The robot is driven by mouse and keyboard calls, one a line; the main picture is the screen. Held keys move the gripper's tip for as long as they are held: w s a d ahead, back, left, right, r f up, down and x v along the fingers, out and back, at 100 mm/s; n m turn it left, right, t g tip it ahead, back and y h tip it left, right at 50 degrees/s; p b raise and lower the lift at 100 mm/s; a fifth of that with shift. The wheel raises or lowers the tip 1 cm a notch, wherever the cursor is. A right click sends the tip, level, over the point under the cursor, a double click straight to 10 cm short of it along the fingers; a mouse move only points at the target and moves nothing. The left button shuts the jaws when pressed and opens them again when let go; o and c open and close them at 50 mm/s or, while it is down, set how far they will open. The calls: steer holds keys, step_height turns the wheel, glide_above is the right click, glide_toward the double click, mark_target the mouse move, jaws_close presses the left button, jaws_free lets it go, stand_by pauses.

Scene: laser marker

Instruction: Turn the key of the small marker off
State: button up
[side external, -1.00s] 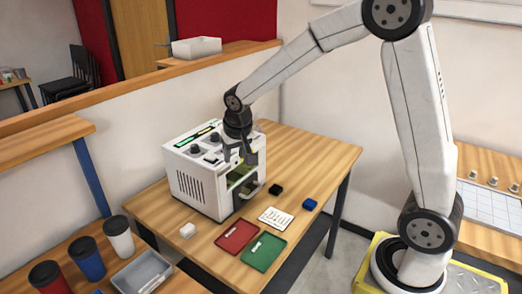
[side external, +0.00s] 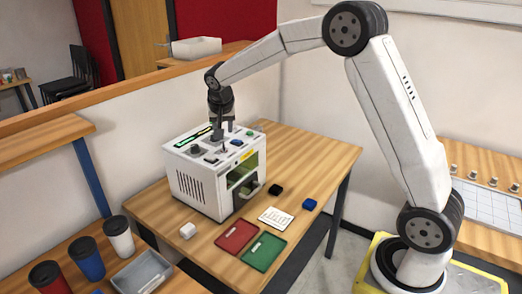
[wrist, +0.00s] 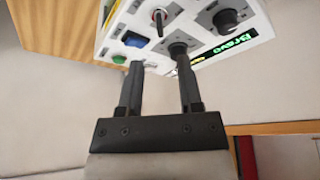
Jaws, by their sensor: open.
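The small marker (side external: 198,185) is a white box with a vented side and an open front bay, standing on the wooden table. Its sloped top panel carries controls. My gripper (side external: 221,134) is over the panel, pointing down. In the wrist view my gripper (wrist: 157,62) is open with nothing between its fingers. Its right fingertip overlaps the panel; I cannot tell whether it touches.
A red tray (side external: 236,236), a green tray (side external: 264,252), a white card (side external: 277,217), a black block (side external: 275,190), a blue block (side external: 309,204) and a white block (side external: 187,230) lie on the table (side external: 320,165). The wall stands close behind the marker.

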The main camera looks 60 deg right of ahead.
mark_target(224, 147)
steer(key=shift+x, duration=3.4)
steer(key=shift+c, duration=0.2)
jaws_close()
